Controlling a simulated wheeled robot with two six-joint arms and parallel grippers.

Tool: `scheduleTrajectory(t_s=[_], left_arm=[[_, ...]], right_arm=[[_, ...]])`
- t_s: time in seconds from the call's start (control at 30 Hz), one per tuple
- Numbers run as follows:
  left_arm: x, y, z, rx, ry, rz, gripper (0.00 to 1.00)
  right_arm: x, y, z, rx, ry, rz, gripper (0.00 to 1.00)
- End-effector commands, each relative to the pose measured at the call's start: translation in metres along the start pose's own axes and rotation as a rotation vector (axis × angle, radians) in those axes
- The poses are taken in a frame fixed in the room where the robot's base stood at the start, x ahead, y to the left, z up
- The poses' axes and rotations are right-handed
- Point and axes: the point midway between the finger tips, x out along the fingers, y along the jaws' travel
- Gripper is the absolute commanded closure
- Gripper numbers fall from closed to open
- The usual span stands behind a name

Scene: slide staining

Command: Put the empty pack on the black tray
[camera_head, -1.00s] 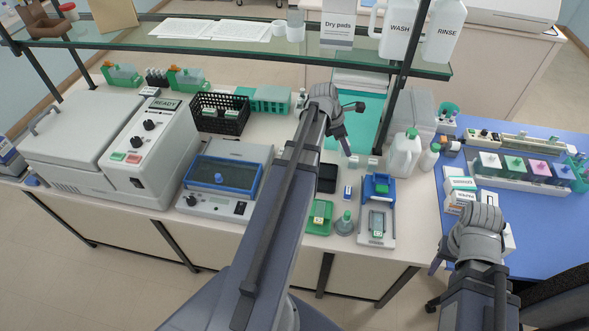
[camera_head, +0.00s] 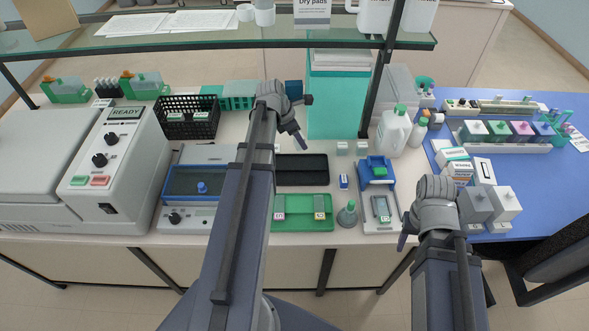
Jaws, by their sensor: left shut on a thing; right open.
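The black tray (camera_head: 301,169) lies flat and bare on the bench, just behind a green tray. My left gripper (camera_head: 304,121) is above the bench, behind and over the black tray. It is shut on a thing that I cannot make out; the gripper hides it. I cannot pick out the empty pack for sure. My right gripper (camera_head: 405,228) is open at the bench's right front edge, beside the blue table, with no thing seen in it.
The green tray (camera_head: 286,224) holds two small items. A blue-topped device (camera_head: 379,218) and a grey-green stopper (camera_head: 347,215) stand to its right. A glass shelf (camera_head: 200,43) spans the back. White bottles (camera_head: 393,132) stand beside the shelf post.

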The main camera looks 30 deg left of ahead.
Motion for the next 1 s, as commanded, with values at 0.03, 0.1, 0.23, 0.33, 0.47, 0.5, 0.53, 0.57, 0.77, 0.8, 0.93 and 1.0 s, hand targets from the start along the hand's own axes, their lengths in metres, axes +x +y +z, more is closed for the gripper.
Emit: scheduleTrajectory(t_s=[0.03,0.1,0.23,0.33,0.47,0.5,0.53,0.57,0.77,0.8,0.93,1.0], left_arm=[[0.005,0.000,-0.002,-0.005,0.000,0.002,1.00],[0.003,-0.001,-0.002,-0.038,0.004,0.015,1.00],[-0.006,-0.002,0.002,-0.173,0.009,0.072,1.00],[-0.011,-0.001,0.004,-0.272,0.007,0.113,1.00],[-0.013,0.001,0.005,-0.348,0.001,0.145,1.00],[-0.013,0.001,0.005,-0.359,0.000,0.149,1.00],[-0.013,0.002,0.005,-0.363,0.000,0.151,1.00],[-0.013,0.002,0.005,-0.365,0.000,0.152,1.00],[-0.002,0.002,0.001,-0.365,0.000,0.151,1.00],[0.003,0.002,-0.001,-0.364,0.000,0.151,1.00],[0.021,0.002,-0.009,-0.364,0.000,0.151,1.00],[0.032,0.002,-0.013,-0.364,0.000,0.151,1.00]], right_arm=[[0.006,-0.001,0.000,-0.001,0.000,0.000,0.50],[0.003,0.000,0.000,-0.001,0.000,0.000,0.50],[-0.007,0.001,0.000,-0.001,0.000,0.000,0.50],[-0.012,0.001,0.001,-0.001,0.000,0.000,0.50],[-0.014,0.001,0.001,-0.001,0.000,0.000,0.50],[-0.014,0.001,0.001,-0.001,0.000,0.000,0.50],[-0.014,0.001,0.001,-0.001,0.000,0.000,0.50],[-0.014,0.001,0.001,-0.001,0.000,0.000,0.50],[-0.002,0.000,0.000,-0.001,0.000,0.000,0.50],[0.003,0.000,0.000,-0.001,0.000,0.000,0.50],[0.023,-0.002,-0.001,0.000,0.000,0.000,0.50],[0.034,-0.003,-0.002,0.000,0.000,0.000,0.50]])
